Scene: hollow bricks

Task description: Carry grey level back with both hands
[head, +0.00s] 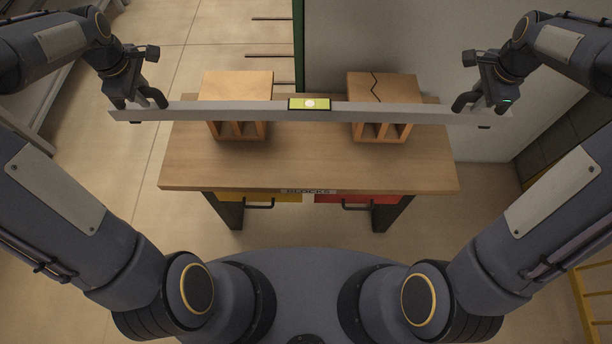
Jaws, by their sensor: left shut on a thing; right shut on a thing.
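The grey level (210,111) is a long straight bar with a yellow-green vial window (309,104) at its middle. It spans across the picture in front of two hollow bricks and looks nearly horizontal. My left gripper (138,102) is shut on its left end. My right gripper (481,103) is shut on its right end. The left hollow brick (236,86) and the right hollow brick (385,87) stand on the wooden table. The right one has a dark zigzag crack on top. I cannot tell whether the level touches the bricks or hangs above them.
The wooden table (300,165) has bare room in front of the bricks. Under its front edge are a yellow drawer (235,197) and a red drawer (380,199). A grey wall panel (400,40) stands behind the table. Yellow rails (590,290) are at the lower right.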

